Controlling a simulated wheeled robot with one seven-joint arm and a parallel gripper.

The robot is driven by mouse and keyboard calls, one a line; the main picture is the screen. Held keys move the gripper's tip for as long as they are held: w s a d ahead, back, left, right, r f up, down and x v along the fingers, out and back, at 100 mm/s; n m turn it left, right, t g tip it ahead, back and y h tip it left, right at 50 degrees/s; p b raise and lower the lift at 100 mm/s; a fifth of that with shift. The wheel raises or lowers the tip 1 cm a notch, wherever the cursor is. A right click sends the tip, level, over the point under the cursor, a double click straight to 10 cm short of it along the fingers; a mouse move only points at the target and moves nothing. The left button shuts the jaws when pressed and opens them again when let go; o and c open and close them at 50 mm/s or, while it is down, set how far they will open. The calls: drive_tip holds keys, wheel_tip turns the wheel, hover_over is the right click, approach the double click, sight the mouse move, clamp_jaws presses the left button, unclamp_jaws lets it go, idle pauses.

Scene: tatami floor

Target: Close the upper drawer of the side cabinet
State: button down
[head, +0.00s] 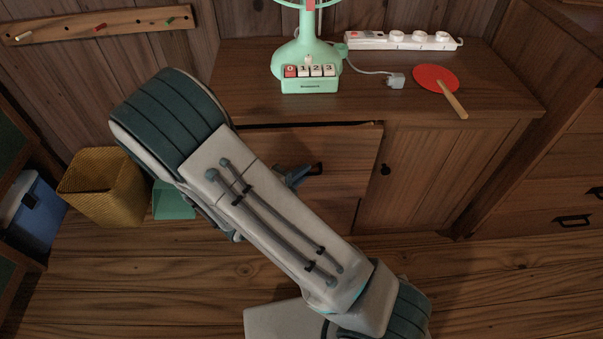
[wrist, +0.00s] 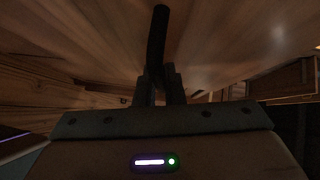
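The side cabinet (head: 440,165) is brown wood. Its upper drawer (head: 345,147) is at the left, under the top, and a narrow dark gap along its upper edge suggests it stands slightly open. My arm hides the drawer's left part. The black drawer handle (head: 317,168) shows just right of my gripper (head: 296,178). In the wrist view, the dark handle (wrist: 158,35) runs down between the fingertips of my gripper (wrist: 160,78). The fingers are close together and appear shut on it.
A mint-green fan (head: 310,84), a white power strip (head: 400,41) and a red round paddle (head: 434,78) are on the cabinet top. A yellow basket (head: 100,190) and a blue bin (head: 32,212) stand at the left. The wooden floor (head: 480,285) at front right is clear.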

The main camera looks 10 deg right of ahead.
drive_tip(key=w, duration=0.1)
drive_tip(key=w+p, duration=0.2)
drive_tip(key=shift+d+r, duration=0.2)
drive_tip(key=shift+d, duration=0.05)
drive_tip(key=shift+w+f, duration=0.15)
drive_tip(key=shift+w, duration=0.25)
drive_tip(key=c, duration=1.8)
unclamp_jaws()
drive_tip(key=shift+w, duration=0.1)
drive_tip(key=p, duration=0.4)
approach(298, 163)
drive_tip(key=v, duration=0.3)
drive_tip(key=shift+f, duration=0.15)
